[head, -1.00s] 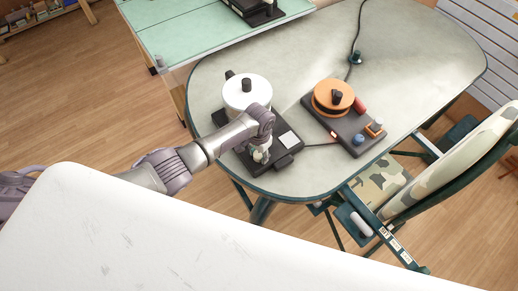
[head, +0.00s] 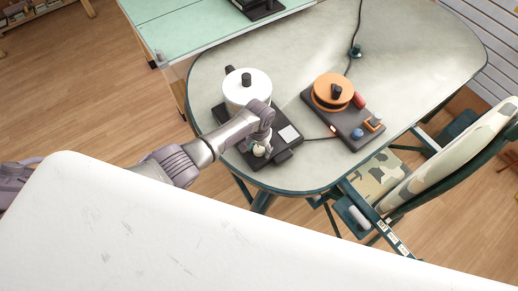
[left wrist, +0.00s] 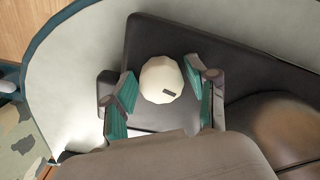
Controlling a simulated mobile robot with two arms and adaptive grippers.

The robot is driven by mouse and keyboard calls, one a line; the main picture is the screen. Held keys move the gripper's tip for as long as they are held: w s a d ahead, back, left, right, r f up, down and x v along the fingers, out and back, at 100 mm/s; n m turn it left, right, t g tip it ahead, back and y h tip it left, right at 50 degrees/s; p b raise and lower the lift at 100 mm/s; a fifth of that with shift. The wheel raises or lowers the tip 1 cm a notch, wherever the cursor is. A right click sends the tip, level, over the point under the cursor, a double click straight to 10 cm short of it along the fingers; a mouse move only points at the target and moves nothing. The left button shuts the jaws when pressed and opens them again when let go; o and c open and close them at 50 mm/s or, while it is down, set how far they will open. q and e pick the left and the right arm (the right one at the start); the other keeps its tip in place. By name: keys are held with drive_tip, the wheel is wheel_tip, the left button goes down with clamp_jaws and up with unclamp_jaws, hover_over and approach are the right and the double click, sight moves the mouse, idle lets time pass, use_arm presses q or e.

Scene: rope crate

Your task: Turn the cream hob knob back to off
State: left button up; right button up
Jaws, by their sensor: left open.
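The cream hob knob (left wrist: 161,75) is a rounded, faceted cap with a short dark mark near its lower right side in the left wrist view. It sits on the dark hob (head: 288,155), which carries a white pot (head: 247,92). My left gripper (head: 260,146) is over the knob end of the hob. In the left wrist view, its two teal-padded fingers (left wrist: 162,88) stand open on either side of the knob, with a gap visible at least on the left. In the head view the gripper mostly hides the knob. My right gripper is not in view.
A second dark hob (head: 346,129) with an orange pot (head: 331,95) and a blue knob (head: 357,134) stands to the right. A cable (head: 358,25) crosses the grey table (head: 420,60). A camouflage chair (head: 450,150) is at the right. The table's far right is clear.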

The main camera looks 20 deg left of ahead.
use_arm(q)
drive_tip(key=m, duration=0.6)
drive_tip(key=shift+w, duration=0.1)
drive_tip(key=m, duration=0.4)
drive_tip(key=shift+a+b, duration=0.1)
drive_tip(key=shift+b, duration=0.2)
drive_tip(key=shift+m, duration=1)
drive_tip(key=m, duration=0.3)
drive_tip(key=shift+b, duration=0.4)
drive_tip(key=m, duration=0.3)
